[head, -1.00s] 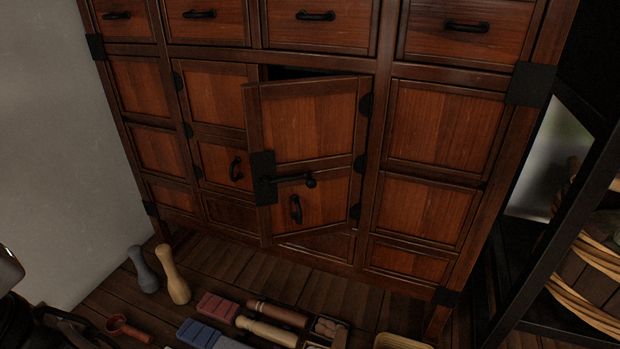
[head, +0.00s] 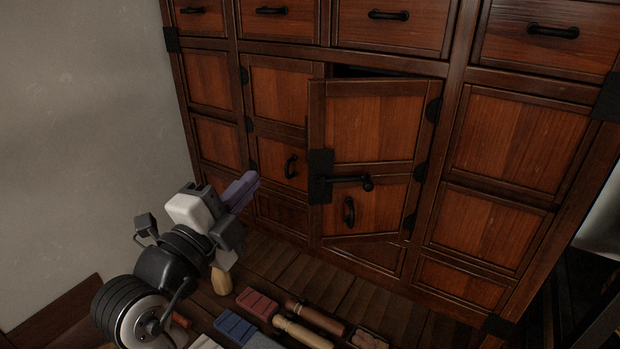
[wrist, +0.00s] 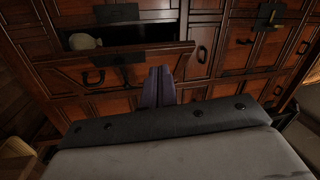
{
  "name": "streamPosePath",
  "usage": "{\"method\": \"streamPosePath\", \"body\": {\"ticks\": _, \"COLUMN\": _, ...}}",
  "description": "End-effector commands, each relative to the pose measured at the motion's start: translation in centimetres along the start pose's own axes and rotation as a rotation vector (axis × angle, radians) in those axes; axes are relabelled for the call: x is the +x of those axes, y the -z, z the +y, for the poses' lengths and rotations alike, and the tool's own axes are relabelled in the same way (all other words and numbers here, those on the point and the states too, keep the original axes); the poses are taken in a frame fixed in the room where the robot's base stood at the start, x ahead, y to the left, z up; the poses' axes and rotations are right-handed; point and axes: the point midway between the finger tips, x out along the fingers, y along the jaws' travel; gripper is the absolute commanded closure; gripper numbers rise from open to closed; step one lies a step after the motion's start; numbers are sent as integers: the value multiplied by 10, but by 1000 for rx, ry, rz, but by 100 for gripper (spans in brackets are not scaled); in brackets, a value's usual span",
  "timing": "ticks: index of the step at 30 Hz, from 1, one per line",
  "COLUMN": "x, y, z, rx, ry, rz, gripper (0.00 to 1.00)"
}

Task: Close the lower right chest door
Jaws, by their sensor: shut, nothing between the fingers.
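The lower right chest door (head: 372,130) is a brown panelled door with hinges on its right edge. It stands ajar, its left edge swung out from the chest, with a dark gap above it. It carries a black latch plate and bolt (head: 345,183) and a black handle (head: 349,212). My gripper (head: 248,184) has purple fingers, shut and empty, left of the door's free edge and in front of the neighbouring left door (head: 280,95). In the wrist view, the fingers (wrist: 158,88) point at the chest, beside an open wooden panel; a pale object (wrist: 84,41) shows in the dark opening.
Several drawers with black handles (head: 388,15) run along the chest's top. On the floor before it lie a red block (head: 257,302), a blue block (head: 235,326) and wooden rollers (head: 302,332). A plain wall (head: 80,110) is at the left.

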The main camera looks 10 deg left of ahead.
Motion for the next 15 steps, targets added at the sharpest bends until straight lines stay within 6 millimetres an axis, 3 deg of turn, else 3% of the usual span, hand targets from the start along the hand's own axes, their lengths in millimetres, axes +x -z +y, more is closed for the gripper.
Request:
{"method": "streamPosePath", "body": {"ticks": 3, "x": -1, "y": 20, "z": 32, "rx": 121, "ry": -138, "rz": 113, "gripper": 100}}
{"method": "streamPosePath", "body": {"ticks": 6, "x": -3, "y": 29, "z": 44, "rx": 174, "ry": -189, "rz": 166, "gripper": 100}}
{"method": "streamPosePath", "body": {"ticks": 11, "x": 8, "y": 34, "z": 49, "rx": 187, "ry": -203, "rz": 184, "gripper": 100}}
{"method": "streamPosePath", "body": {"ticks": 15, "x": 32, "y": 38, "z": 52, "rx": 184, "ry": -203, "rz": 184, "gripper": 100}}
